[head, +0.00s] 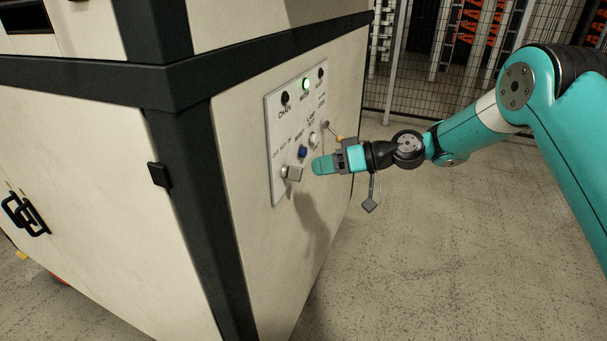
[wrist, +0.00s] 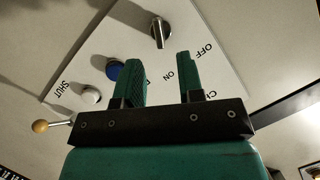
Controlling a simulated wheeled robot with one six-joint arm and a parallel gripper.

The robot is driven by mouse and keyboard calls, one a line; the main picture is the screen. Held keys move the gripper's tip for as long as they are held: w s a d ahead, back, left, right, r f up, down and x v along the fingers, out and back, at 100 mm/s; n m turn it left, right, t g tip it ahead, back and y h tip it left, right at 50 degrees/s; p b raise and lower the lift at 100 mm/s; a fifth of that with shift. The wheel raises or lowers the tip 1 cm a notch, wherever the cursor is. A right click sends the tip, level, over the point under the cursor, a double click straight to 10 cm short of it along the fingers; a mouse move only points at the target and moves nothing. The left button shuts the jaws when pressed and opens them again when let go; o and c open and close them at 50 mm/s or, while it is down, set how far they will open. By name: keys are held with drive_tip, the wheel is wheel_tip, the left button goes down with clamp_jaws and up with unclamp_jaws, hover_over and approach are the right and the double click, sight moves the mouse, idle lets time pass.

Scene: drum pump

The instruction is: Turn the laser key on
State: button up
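The laser key is a metal switch (head: 291,173) at the lower left of the white control panel (head: 276,117). In the wrist view the key (wrist: 159,33) stands out from the panel, with OFF and ON lettering to its right and below. I cannot tell surely which mark it points at. My gripper (head: 318,165) is close to the panel, just right of the key in the head view. In the wrist view my gripper (wrist: 159,60) is open and empty; its two fingers are apart, and the key shows just beyond the gap between their tips.
A blue button (head: 303,151), a white button (head: 313,139) and a lever with an orange knob (head: 340,138) sit near my gripper. A wire-mesh fence (head: 400,85) stands behind; the floor at right is clear.

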drive_tip(key=b+v, duration=0.1)
drive_tip(key=v, duration=1)
drive_tip(key=shift+b, duration=0.4)
drive_tip(key=shift+a, duration=0.1)
drive_tip(key=s+a+r+g+h, duration=0.1)
drive_tip(key=s+a+r+h, duration=0.15)
drive_tip(key=s, duration=0.55)
drive_tip(key=s+a+r+g+h, duration=0.1)
drive_tip(key=s+a+r+h, duration=0.2)
drive_tip(key=s, duration=0.5)
drive_tip(key=s+d+m+h, duration=0.1)
drive_tip(key=s+d+h, duration=0.1)
drive_tip(key=s, duration=0.7)
drive_tip(key=s+d+m+h, duration=0.1)
drive_tip(key=s+d, duration=0.3)
drive_tip(key=s, duration=0.4)
drive_tip(key=shift+s+d+f+h, duration=0.3)
drive_tip(key=shift+s+d+h, duration=0.1)
drive_tip(key=shift+h, duration=0.25)
